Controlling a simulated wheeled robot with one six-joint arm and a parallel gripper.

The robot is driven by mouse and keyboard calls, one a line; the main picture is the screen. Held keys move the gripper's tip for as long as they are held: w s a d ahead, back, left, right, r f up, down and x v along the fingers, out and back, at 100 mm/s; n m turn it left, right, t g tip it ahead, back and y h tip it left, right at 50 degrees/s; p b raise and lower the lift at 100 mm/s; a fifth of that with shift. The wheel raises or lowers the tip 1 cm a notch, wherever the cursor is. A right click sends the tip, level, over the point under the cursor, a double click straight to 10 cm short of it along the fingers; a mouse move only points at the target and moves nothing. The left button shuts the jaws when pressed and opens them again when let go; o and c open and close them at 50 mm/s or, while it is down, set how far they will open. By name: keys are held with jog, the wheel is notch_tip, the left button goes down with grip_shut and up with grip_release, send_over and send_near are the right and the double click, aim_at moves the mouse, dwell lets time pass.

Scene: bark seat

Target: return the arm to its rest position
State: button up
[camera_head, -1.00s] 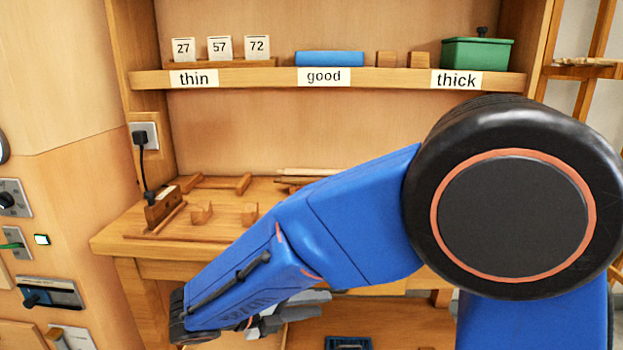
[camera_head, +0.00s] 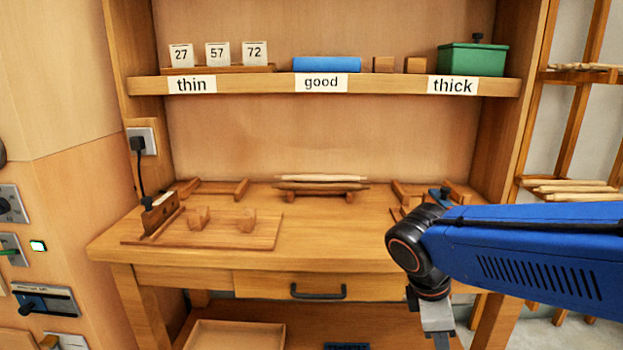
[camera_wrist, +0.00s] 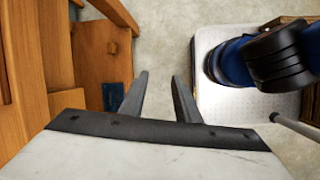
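My blue arm reaches in from the right edge of the head view, in front of the bench's right end. My gripper hangs below its black wrist joint and is partly cut off by the bottom edge there. In the wrist view my gripper (camera_wrist: 160,95) points down with its two grey fingers apart. Nothing is between the fingers, only pale floor. The wooden bench (camera_head: 330,237) is behind the arm in the head view, and its edge shows at the left of the wrist view.
A board with two wooden blocks (camera_head: 262,235) and sticks on a rack (camera_head: 320,187) lie on the bench. The shelf (camera_head: 250,86) holds number cards, a blue roll (camera_head: 327,64) and a green box (camera_head: 472,60). An open tray (camera_head: 235,338) sits below.

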jog(key=s+d+r+m+t+y, duration=0.1)
jog(key=s+d+m+t+y, duration=0.3)
jog(key=m, duration=1.1)
jog(key=shift+s, duration=1.25)
